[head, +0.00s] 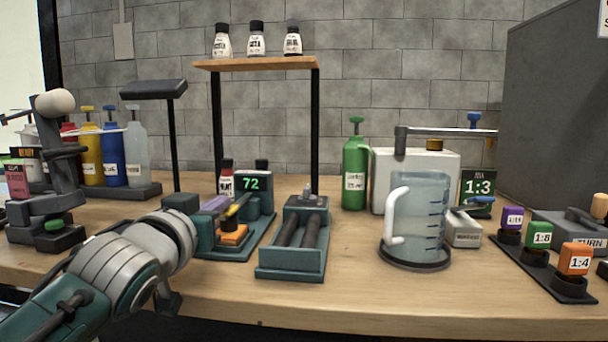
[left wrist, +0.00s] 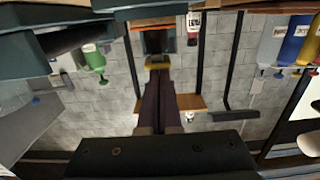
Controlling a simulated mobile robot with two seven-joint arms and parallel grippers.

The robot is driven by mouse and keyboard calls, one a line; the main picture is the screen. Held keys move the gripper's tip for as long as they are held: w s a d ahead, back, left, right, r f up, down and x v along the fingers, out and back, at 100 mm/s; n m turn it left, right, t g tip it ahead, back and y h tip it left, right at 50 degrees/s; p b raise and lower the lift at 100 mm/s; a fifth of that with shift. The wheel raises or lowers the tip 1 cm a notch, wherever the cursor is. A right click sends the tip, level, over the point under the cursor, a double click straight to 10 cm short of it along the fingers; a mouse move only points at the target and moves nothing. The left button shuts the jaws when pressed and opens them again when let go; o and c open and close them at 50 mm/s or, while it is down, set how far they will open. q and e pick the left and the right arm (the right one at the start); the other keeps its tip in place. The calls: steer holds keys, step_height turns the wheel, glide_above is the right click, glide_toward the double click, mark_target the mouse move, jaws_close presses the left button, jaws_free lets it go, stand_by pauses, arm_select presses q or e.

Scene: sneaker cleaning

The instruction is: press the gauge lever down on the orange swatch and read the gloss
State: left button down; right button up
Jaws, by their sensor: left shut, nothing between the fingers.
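The gauge (head: 256,184) stands on a teal base and shows 72 in green on its dark screen. The orange swatch (head: 234,235) lies low at the front of the base; an orange edge also shows in the left wrist view (left wrist: 150,21). A yellow-ended lever (head: 238,205) sits above the swatch. My left gripper (head: 227,213) is shut and empty, its fingertips close to the lever. In the left wrist view, the closed dark fingers (left wrist: 157,80) end at the yellow piece (left wrist: 157,63). Whether they touch it, I cannot tell. My right gripper is out of view.
A teal roller stand (head: 292,245) is just right of the gauge. A clear jug (head: 417,225) and orange, green and purple labelled blocks (head: 541,236) stand further right. A shelf (head: 256,63) with small bottles rises behind. Coloured bottles (head: 113,160) stand back left. The front table edge is clear.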

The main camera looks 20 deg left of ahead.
arm_select(q)
steer(key=shift+t, duration=0.3)
steer(key=p+v, duration=0.1)
steer(key=v, duration=0.8)
steer(key=shift+s+p, duration=0.2)
steer(key=shift+p, duration=0.15)
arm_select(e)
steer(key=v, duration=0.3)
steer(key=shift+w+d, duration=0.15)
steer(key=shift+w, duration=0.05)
